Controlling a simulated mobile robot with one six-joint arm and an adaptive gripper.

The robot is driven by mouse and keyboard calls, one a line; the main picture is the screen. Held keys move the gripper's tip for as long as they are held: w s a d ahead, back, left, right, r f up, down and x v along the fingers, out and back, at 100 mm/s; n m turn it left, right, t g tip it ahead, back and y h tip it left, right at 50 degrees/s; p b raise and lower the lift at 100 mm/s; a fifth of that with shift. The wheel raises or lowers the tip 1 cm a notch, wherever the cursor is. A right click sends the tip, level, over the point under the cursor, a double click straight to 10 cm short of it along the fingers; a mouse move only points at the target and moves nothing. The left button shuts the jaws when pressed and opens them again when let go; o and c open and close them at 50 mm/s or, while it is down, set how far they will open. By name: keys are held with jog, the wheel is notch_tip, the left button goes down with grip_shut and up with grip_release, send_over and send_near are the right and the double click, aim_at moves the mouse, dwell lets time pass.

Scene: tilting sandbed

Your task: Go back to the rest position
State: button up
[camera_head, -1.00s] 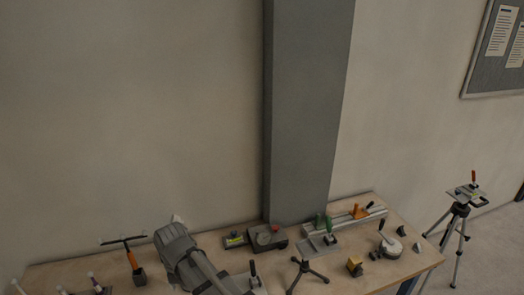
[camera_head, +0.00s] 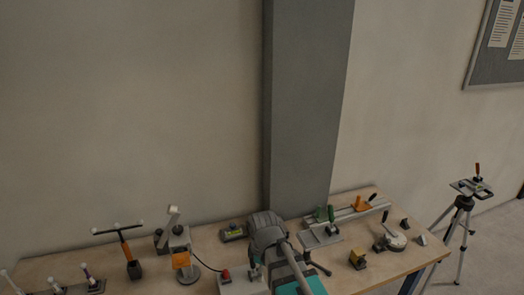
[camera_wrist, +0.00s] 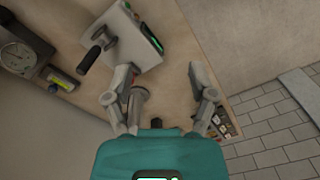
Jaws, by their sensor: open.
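My gripper (camera_wrist: 163,85) is open in the wrist view. Its two grey fingers are spread apart with nothing held between them, over the workbench top near its edge. A light grey device (camera_wrist: 132,38) with a black handle and a green strip lies beyond the left finger. A round metal part sits beside the left finger; I cannot tell whether they touch. In the head view my grey and teal arm stands at the bottom centre, in front of the bench, and the fingers cannot be made out there.
A tripod (camera_head: 462,222) stands to the right. A grey column (camera_head: 305,100) rises behind. Tiled floor (camera_wrist: 270,135) lies beyond the bench edge.

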jog(key=d+f+m+b, duration=0.2)
jog(key=d+m, duration=0.5)
jog(key=d, duration=0.1)
jog(key=s+d+f+m+b, duration=0.1)
jog(key=d+f+m+b, duration=0.1)
jog(key=d+m, duration=0.6)
jog(key=shift+s+d+f+b, duration=0.3)
jog(key=shift+d+f+b, duration=0.15)
jog(key=shift+f, duration=0.2)
jog(key=shift+c, duration=1.1)
